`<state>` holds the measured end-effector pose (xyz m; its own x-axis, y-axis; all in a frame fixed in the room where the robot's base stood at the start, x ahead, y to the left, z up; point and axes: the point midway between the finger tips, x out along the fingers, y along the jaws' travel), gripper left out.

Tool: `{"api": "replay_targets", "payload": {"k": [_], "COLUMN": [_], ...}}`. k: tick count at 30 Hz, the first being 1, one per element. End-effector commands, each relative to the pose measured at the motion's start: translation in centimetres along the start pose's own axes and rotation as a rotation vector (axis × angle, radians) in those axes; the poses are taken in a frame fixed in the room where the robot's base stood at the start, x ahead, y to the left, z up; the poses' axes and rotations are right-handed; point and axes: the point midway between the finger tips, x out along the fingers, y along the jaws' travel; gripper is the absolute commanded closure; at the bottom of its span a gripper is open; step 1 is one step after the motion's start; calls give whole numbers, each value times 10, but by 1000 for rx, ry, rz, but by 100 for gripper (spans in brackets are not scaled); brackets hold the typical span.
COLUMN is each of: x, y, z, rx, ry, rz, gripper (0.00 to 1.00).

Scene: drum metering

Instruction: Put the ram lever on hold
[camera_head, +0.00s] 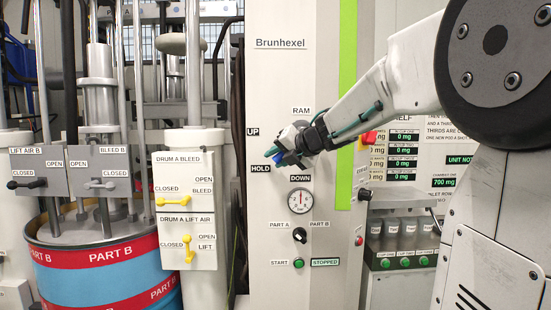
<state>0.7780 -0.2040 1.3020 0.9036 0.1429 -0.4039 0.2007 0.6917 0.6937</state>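My gripper (290,152) is in front of the ram control on the light grey Brunhexel panel (275,80). It covers the space under the RAM label (301,111). Around it are the labels UP (252,132), HOLD (260,169) and DOWN (300,179). Blue parts show at the gripper's end, beside the HOLD label and pointing down-left. I cannot tell whether these are fingertips or the lever's handle. The ram lever is otherwise hidden behind the gripper, so its position cannot be read. Whether the fingers are open or shut does not show.
Below are a round gauge (300,202), a PART A/PART B selector (299,235) and a green START button (298,264). At left are yellow drum A levers (174,202) and a blue and red drum (105,272). A red knob (369,138) is right of the gripper.

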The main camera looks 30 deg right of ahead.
Motion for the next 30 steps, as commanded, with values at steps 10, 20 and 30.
{"api": "replay_targets", "payload": {"k": [10, 20, 30], "x": [-1, -48, -78], "y": [1, 1, 0], "z": [0, 1, 0], "rx": [-1, -1, 0], "ry": [-1, -4, 0], "rz": [1, 1, 0], "gripper": [52, 52, 52]}}
